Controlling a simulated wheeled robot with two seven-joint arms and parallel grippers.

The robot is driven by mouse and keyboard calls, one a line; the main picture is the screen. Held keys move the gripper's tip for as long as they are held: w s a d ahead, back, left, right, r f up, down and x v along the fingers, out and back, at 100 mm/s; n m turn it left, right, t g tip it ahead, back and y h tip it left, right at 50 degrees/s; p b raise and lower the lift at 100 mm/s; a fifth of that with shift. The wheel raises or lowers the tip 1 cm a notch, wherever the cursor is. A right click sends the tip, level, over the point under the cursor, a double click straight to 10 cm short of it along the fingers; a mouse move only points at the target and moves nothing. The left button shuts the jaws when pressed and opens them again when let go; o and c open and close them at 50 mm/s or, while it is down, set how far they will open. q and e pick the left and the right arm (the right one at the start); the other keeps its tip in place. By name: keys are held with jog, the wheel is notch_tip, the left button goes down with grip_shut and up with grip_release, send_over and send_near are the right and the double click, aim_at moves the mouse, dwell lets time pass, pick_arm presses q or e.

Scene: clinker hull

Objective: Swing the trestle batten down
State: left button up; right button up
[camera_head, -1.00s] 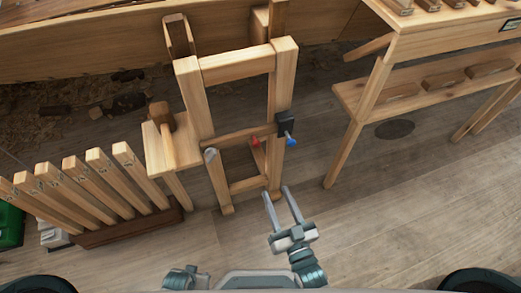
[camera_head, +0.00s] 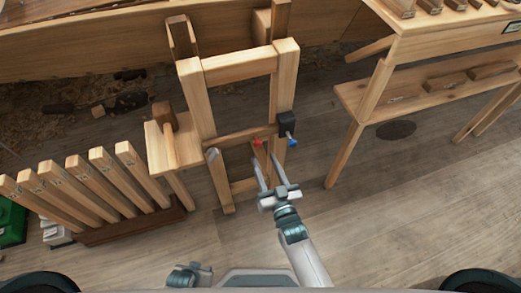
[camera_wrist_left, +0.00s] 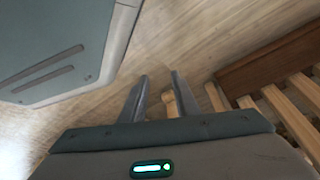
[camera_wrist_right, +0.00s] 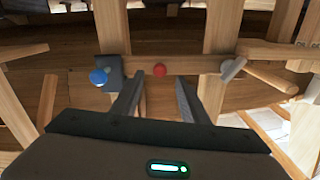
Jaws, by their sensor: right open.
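The wooden trestle (camera_head: 197,100) stands upright in the middle of the head view. Its batten (camera_head: 238,136) runs across between the two legs and also shows level in the right wrist view (camera_wrist_right: 195,65). A red knob (camera_wrist_right: 159,70) is on the batten. A black block with a blue knob (camera_wrist_right: 98,77) is at one end, a grey round fitting (camera_wrist_right: 232,68) at the other. My right gripper (camera_head: 265,164) is open and empty, just short of the batten, fingers pointing towards the red knob. My left gripper (camera_wrist_left: 159,80) is open and empty, low beside my base.
A rack of upright wooden slats (camera_head: 80,185) stands at the left. A small side shelf with a mallet (camera_head: 168,145) adjoins the trestle. A workbench (camera_head: 430,45) stands at the right. The plank floor (camera_head: 400,220) front right is clear.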

aim_at(251, 140)
jog(key=shift+x, duration=2.6)
grip_shut()
